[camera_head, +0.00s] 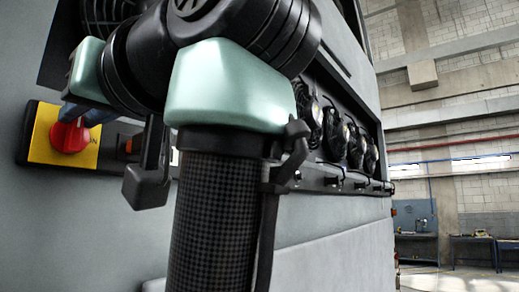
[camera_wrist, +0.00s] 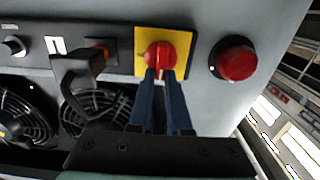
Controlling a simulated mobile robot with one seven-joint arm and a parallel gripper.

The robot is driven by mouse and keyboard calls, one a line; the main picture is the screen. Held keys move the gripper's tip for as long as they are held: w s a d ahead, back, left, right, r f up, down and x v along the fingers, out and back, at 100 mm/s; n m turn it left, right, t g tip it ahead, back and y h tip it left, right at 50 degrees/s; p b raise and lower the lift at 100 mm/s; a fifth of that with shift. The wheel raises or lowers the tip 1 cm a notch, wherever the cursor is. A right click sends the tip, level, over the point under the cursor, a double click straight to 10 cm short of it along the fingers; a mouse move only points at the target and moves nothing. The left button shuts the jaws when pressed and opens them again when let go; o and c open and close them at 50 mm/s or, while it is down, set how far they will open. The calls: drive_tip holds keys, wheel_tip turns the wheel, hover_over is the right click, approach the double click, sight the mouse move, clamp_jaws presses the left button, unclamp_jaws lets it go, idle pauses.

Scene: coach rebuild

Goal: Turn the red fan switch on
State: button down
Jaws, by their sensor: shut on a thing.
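The red fan switch (camera_head: 69,135) is a round red knob on a yellow square plate (camera_head: 46,150) with "ON" lettering, at the left of the panel in the head view. In the wrist view the red knob (camera_wrist: 158,55) sits on its yellow plate (camera_wrist: 184,42) at upper centre. My gripper (camera_wrist: 162,72) has two blue fingers, shut on the red knob from either side of its raised grip. In the head view my gripper (camera_head: 82,112) shows only partly at the knob, as my own arm hides much of the panel.
More fans (camera_head: 336,135) line the coach side in the head view.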

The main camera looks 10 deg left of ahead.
drive_tip(key=shift+m, duration=0.3)
drive_tip(key=m+b, duration=0.1)
drive_tip(key=m, duration=0.2)
drive_tip(key=m+b, duration=0.1)
drive_tip(key=m, duration=0.2)
drive_tip(key=w+m+b, duration=0.1)
drive_tip(key=m, duration=0.2)
drive_tip(key=shift+w+d+f, duration=0.1)
drive_tip(key=shift+d+f, duration=0.15)
drive_tip(key=shift+f, duration=0.1)
drive_tip(key=m, duration=0.1)
drive_tip(key=m+b, duration=0.1)
drive_tip(key=m, duration=0.1)
drive_tip(key=m+b, duration=0.1)
drive_tip(key=m, duration=0.1)
drive_tip(key=shift+w+d+f, duration=0.1)
drive_tip(key=shift+w+f, duration=0.1)
drive_tip(key=shift+f, duration=0.15)
drive_tip(key=shift+f+m+b, duration=0.2)
drive_tip(key=shift+m+b, duration=0.6)
drive_tip(key=shift+m, duration=0.9)
drive_tip(key=c, duration=0.9)
unclamp_jaws()
drive_tip(key=shift+o, duration=0.2)
